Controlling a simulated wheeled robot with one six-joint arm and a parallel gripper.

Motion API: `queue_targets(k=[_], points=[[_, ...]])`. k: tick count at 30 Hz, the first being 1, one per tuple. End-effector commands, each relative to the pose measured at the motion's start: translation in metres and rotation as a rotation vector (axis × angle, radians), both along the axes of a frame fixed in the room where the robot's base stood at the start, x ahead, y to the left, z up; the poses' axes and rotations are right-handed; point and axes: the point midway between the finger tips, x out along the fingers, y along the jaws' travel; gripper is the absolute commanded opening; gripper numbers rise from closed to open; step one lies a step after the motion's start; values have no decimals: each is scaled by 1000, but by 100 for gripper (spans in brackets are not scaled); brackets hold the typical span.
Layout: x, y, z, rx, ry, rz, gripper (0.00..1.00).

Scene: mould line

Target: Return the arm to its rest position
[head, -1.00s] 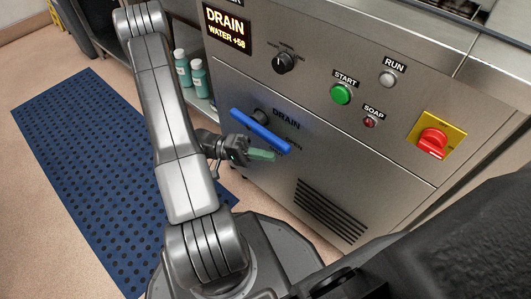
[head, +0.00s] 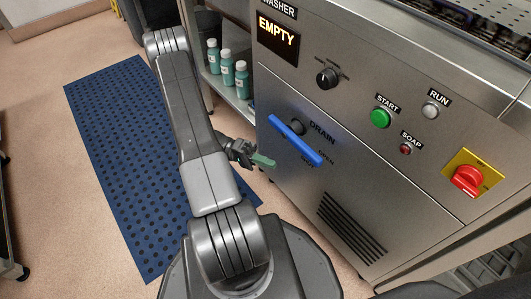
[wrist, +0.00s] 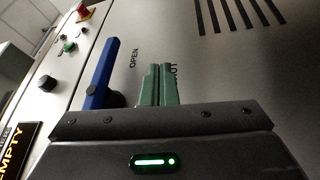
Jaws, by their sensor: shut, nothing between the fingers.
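My gripper (head: 262,160) is shut and empty, its green fingers close together beside the steel washer front, left of and a little below the blue drain handle. In the wrist view the green fingers (wrist: 158,86) lie side by side, with the blue drain handle (wrist: 101,77) to their left and apart from them. In the head view the blue handle (head: 296,140) slants down to the right from its dark pivot. My arm is bent, with its elbow raised at the upper left.
The washer display (head: 277,38) reads EMPTY. Its panel carries a dark knob (head: 327,78), a green START button (head: 380,117) and a red switch (head: 467,180). Green bottles (head: 227,68) stand on a shelf behind my arm. A blue mat (head: 115,150) lies on the open floor at left.

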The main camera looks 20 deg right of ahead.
Motion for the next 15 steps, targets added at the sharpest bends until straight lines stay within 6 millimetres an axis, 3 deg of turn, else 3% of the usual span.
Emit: queue_targets(k=[5,15], points=[[-7,-8,4,0,1,-2,0],[-43,-46,29,0,0,-4,0]])
